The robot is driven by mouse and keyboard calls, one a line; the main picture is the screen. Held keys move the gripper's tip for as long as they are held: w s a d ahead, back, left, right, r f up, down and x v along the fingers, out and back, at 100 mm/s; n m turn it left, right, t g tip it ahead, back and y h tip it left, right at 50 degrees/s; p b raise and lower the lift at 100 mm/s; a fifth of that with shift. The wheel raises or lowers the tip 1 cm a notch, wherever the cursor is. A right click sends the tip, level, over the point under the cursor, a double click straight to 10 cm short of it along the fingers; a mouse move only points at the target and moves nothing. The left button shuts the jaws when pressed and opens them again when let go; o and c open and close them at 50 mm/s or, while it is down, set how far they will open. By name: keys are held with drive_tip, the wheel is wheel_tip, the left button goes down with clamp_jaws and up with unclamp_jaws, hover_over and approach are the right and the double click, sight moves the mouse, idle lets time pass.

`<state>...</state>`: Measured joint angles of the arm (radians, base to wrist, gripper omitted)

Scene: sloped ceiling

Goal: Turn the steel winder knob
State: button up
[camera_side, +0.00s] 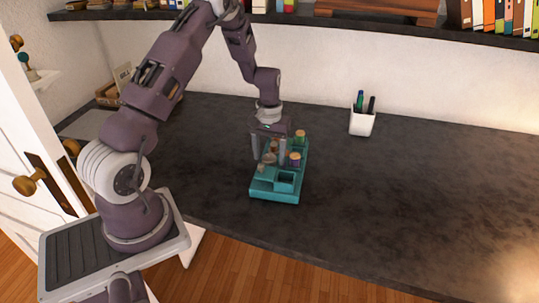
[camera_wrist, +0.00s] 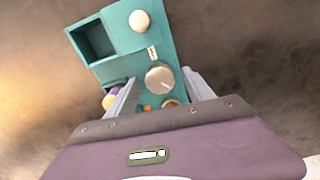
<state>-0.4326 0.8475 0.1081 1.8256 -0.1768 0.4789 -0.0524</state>
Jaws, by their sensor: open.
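The steel winder knob (camera_wrist: 160,77) is a round, pale grey disc with a short line on its face. It stands on a teal organizer (camera_wrist: 112,45), which also sits on the dark counter in the side view (camera_side: 274,196). My gripper (camera_wrist: 160,78) is open, with one finger on each side of the knob. A gap shows beside the knob in the wrist view; I cannot tell whether either finger touches it. In the side view my gripper (camera_side: 269,158) points down over the organizer, and its fingers partly hide the knob.
The organizer has a square open compartment (camera_wrist: 93,41) and a cream round knob (camera_wrist: 140,21). Spools, one purple (camera_side: 295,160), stand close to the fingers. A white pen cup (camera_side: 362,123) is at the back. The counter to the right is clear.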

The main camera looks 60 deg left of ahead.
sight(270, 157)
wheel_tip(270, 157, up, 7)
drive_tip(key=shift+f, duration=0.15)
drive_tip(key=s+d+r+m+t, duration=0.15)
drive_tip(key=s+d+r, duration=0.25)
drive_tip(key=d+r, duration=0.4)
drive_tip(key=s+d+r+m+t, duration=0.1)
drive_tip(key=s+d+r+m, duration=0.3)
drive_tip(key=r, duration=0.6)
drive_tip(key=s+d+r+m+t, duration=0.1)
drive_tip(key=s+d, duration=0.3)
drive_tip(key=s, duration=0.3)
drive_tip(key=s+d+r+m+t, duration=0.1)
drive_tip(key=s+d, duration=0.3)
drive_tip(key=s, duration=0.4)
drive_tip(key=shift+s+d+r+m+t, duration=0.3)
drive_tip(key=shift+r+m+t, duration=0.05)
drive_tip(key=shift+r+t, duration=0.2)
